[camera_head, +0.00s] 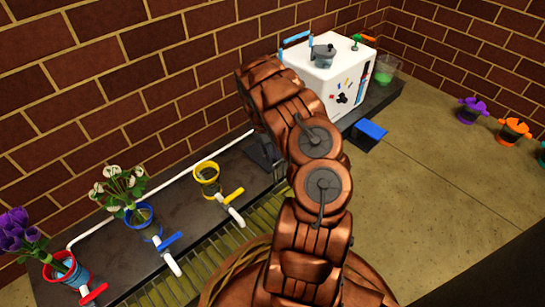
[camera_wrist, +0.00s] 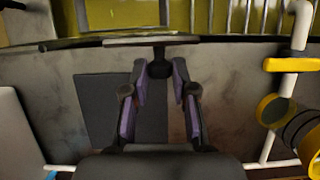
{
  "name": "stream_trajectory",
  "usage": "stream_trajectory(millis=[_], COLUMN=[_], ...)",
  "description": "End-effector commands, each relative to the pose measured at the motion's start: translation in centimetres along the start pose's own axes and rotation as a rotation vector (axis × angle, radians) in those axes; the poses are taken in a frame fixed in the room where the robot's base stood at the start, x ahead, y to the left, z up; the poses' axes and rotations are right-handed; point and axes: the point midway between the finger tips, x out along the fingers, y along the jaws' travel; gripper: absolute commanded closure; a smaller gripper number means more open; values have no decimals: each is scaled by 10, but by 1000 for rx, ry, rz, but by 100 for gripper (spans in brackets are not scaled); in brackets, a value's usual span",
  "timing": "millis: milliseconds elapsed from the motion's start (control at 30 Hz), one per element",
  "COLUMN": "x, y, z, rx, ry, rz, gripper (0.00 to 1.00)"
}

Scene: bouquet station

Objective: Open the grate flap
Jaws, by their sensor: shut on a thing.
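The grate (camera_head: 235,233) is a row of yellow-green slats along the front of the counter. Its slats also show at the top of the wrist view (camera_wrist: 207,15). A thin dark edge, seemingly the flap's (camera_wrist: 90,43), crosses the wrist view just below the slats. A small dark knob (camera_wrist: 159,60) sits at its middle. My gripper (camera_wrist: 160,70), with purple-lined fingers, is shut on this knob. How far the flap is raised I cannot tell. In the head view my arm covers the fingertips and this part of the grate.
The counter (camera_head: 160,210) carries a yellow pot ring (camera_head: 207,173), flower pots and a white pipe with yellow, blue and red valves (camera_head: 232,195). A white box (camera_head: 330,85) stands behind my arm. A blue pedal-like block (camera_head: 370,130) and open floor lie right.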

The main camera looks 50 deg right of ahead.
Motion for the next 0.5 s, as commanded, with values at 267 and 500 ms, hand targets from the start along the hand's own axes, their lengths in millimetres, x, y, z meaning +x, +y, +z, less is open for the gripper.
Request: stream_trajectory(millis=[267, 500], x=[0, 0], y=[0, 0], z=[0, 0], rx=[0, 0], ry=[0, 1], rz=[0, 0], gripper=[100, 100])
